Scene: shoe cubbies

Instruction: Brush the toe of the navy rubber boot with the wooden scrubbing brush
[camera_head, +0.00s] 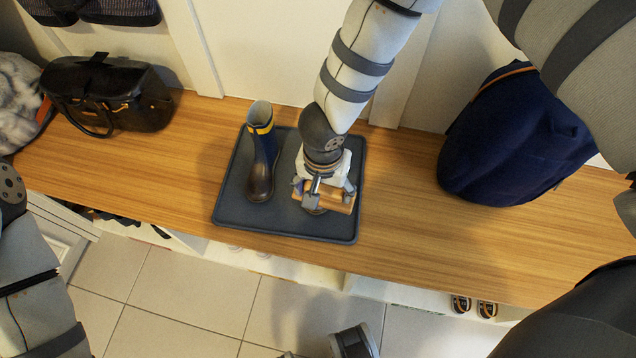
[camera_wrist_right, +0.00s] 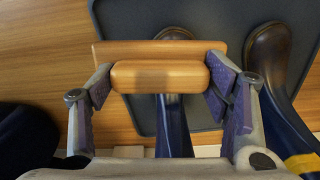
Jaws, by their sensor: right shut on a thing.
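My right gripper (camera_head: 323,188) is shut on the wooden scrubbing brush (camera_head: 341,200), above the right part of a dark mat. In the right wrist view the brush (camera_wrist_right: 160,76) lies crosswise between the fingers. Under it is a navy boot (camera_wrist_right: 173,130) with a brown toe (camera_wrist_right: 174,34), partly covered by the brush; I cannot tell whether they touch. A second navy boot (camera_head: 262,160), with a yellow band and brown toe, stands upright left of the gripper. It also shows at the right of the wrist view (camera_wrist_right: 268,55). A grey part, perhaps my left gripper, shows at the bottom edge of the head view.
The mat (camera_head: 230,208) lies on a wooden bench (camera_head: 410,215). A black handbag (camera_head: 110,95) stands at the left and a navy backpack (camera_head: 510,140) at the right. Shoes (camera_head: 472,306) sit in the cubbies below. Bare bench lies on both sides of the mat.

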